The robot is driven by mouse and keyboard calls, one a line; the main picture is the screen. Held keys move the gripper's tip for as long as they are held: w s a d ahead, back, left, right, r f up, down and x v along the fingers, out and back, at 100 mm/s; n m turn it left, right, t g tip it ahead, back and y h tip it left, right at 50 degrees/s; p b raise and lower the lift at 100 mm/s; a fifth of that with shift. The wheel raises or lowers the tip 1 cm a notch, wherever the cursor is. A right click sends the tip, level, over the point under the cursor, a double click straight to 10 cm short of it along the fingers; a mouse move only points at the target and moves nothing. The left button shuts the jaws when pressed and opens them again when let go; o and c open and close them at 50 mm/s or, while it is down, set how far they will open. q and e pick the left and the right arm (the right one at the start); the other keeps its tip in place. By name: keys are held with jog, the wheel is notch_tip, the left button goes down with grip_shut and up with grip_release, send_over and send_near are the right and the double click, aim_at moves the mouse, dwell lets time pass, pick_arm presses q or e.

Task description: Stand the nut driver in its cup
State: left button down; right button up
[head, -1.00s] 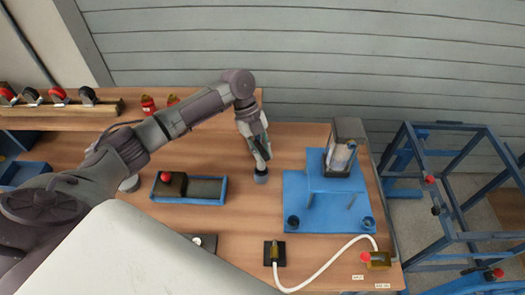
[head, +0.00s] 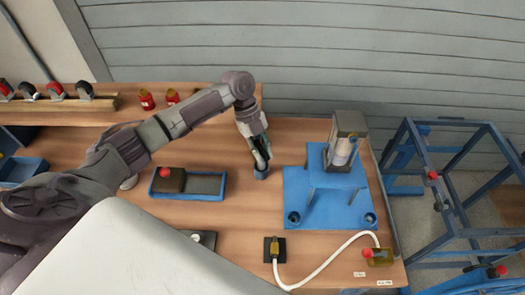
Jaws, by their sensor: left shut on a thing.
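I cannot tell how deep the nut driver reaches into the cup. My right gripper is not in view.
A blue tray (head: 207,197) with a dark block lies left of the cup. A blue fixture (head: 300,183) with a grey machine head (head: 349,125) stands to the right. A white hose (head: 335,258) curves along the front. Red-capped jars (head: 146,98) stand behind.

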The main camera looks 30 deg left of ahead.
pick_arm(q)
jog(key=shift+f, duration=0.25)
dwell(0.4)
jog(key=shift+f+b, duration=0.35)
jog(key=shift+b, duration=0.05)
